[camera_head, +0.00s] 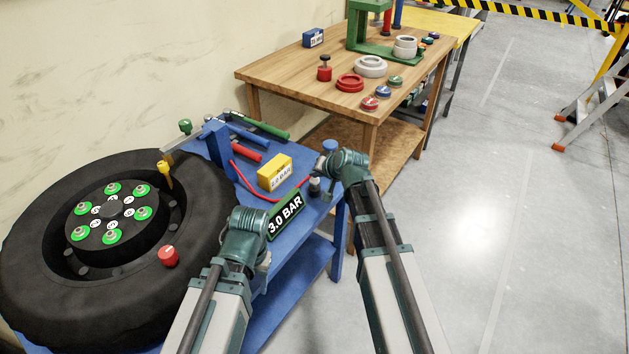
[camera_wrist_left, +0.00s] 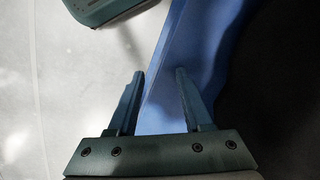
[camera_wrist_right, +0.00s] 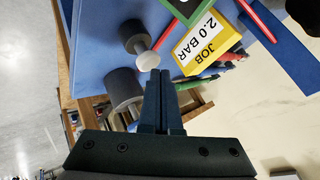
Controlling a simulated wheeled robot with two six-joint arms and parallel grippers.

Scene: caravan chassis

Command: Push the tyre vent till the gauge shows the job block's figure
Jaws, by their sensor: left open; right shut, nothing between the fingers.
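The gauge (camera_head: 286,216) is a black plate with a green border and reads 3.0 BAR. The yellow job block (camera_head: 274,173) stands behind it; its label reads JOB 2.0 BAR in the right wrist view (camera_wrist_right: 205,38). A dark plunger with a pale round cap, apparently the tyre vent (camera_head: 314,187), is beside the gauge; it also shows in the right wrist view (camera_wrist_right: 132,37). My right gripper (camera_wrist_right: 160,73) is shut and empty, its tips near the pale cap; contact is unclear. My left gripper (camera_wrist_left: 158,73) is open and empty over the blue bench edge.
The big tyre (camera_head: 40,235) lies at left with a yellow valve piece (camera_head: 164,172) and a red knob (camera_head: 168,256). A red hose runs by the job block. A grey cylinder (camera_wrist_right: 122,88) stands near the plunger. A wooden table (camera_head: 285,73) is behind.

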